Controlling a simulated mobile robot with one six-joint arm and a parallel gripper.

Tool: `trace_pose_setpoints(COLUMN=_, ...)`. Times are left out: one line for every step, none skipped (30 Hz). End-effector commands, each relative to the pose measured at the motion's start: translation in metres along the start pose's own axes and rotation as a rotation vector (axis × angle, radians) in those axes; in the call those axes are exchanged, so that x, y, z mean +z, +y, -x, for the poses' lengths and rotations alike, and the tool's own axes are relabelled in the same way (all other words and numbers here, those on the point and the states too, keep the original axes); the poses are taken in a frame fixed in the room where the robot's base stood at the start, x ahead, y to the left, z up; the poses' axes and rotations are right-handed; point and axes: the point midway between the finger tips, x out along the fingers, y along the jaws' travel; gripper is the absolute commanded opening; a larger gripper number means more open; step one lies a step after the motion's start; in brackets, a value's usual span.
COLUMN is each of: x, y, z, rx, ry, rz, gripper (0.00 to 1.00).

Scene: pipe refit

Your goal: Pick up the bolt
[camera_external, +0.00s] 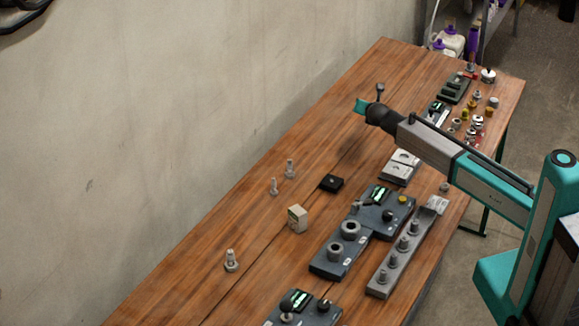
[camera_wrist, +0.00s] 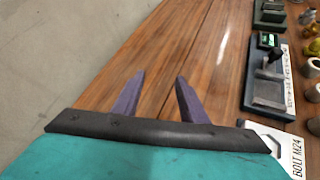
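My gripper (camera_external: 361,104) is raised over the far part of the wooden table; its fingers are not distinguishable in the external view. In the wrist view my gripper (camera_wrist: 158,78) has two purple fingers apart with only tabletop showing between them. Three grey bolts stand upright on the left side of the table: a bolt (camera_external: 289,169), a smaller bolt (camera_external: 274,187) and a nearer bolt (camera_external: 231,261). They are nearer the external camera than my gripper. The wrist view shows none of these three. A label reading BOLT M24 (camera_wrist: 298,155) shows at its lower right.
A grey rail (camera_external: 378,287) holds several upright bolt-like parts beside a dark fixture (camera_external: 327,262). A beige block (camera_external: 297,218) and a black square block (camera_external: 332,183) stand near the bolts. Small parts crowd the far right end. The table's left strip is mostly clear.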

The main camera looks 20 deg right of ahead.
Motion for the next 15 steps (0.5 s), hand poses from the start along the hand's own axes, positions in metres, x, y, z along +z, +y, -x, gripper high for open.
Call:
trace_pose_setpoints(x=-0.014, y=0.02, z=0.011, rx=0.024, ry=0.004, rz=0.022, gripper=0.39)
trace_pose_setpoints(x=-0.02, y=0.029, z=0.017, rx=0.035, ry=0.006, rz=0.033, gripper=0.39)
trace_pose_setpoints(x=-0.029, y=0.042, z=0.026, rx=0.051, ry=0.008, rz=0.048, gripper=0.39)
trace_pose_setpoints(x=-0.036, y=0.051, z=0.033, rx=0.062, ry=0.009, rz=0.059, gripper=0.39)
trace_pose_setpoints(x=-0.043, y=0.06, z=0.039, rx=0.074, ry=0.01, rz=0.071, gripper=0.39)
trace_pose_setpoints(x=-0.052, y=0.072, z=0.049, rx=0.09, ry=0.011, rz=0.086, gripper=0.39)
trace_pose_setpoints(x=-0.059, y=0.081, z=0.055, rx=0.102, ry=0.012, rz=0.097, gripper=0.39)
trace_pose_setpoints(x=-0.066, y=0.09, z=0.063, rx=0.114, ry=0.013, rz=0.108, gripper=0.39)
trace_pose_setpoints(x=-0.075, y=0.101, z=0.072, rx=0.129, ry=0.015, rz=0.123, gripper=0.39)
trace_pose_setpoints(x=-0.082, y=0.11, z=0.08, rx=0.142, ry=0.016, rz=0.134, gripper=0.39)
trace_pose_setpoints(x=-0.089, y=0.118, z=0.087, rx=0.153, ry=0.017, rz=0.144, gripper=0.39)
trace_pose_setpoints(x=-0.099, y=0.129, z=0.098, rx=0.17, ry=0.018, rz=0.16, gripper=0.39)
trace_pose_setpoints(x=-0.105, y=0.137, z=0.106, rx=0.182, ry=0.019, rz=0.171, gripper=0.39)
trace_pose_setpoints(x=-0.113, y=0.145, z=0.114, rx=0.194, ry=0.019, rz=0.182, gripper=0.39)
trace_pose_setpoints(x=-0.122, y=0.155, z=0.125, rx=0.21, ry=0.02, rz=0.197, gripper=0.39)
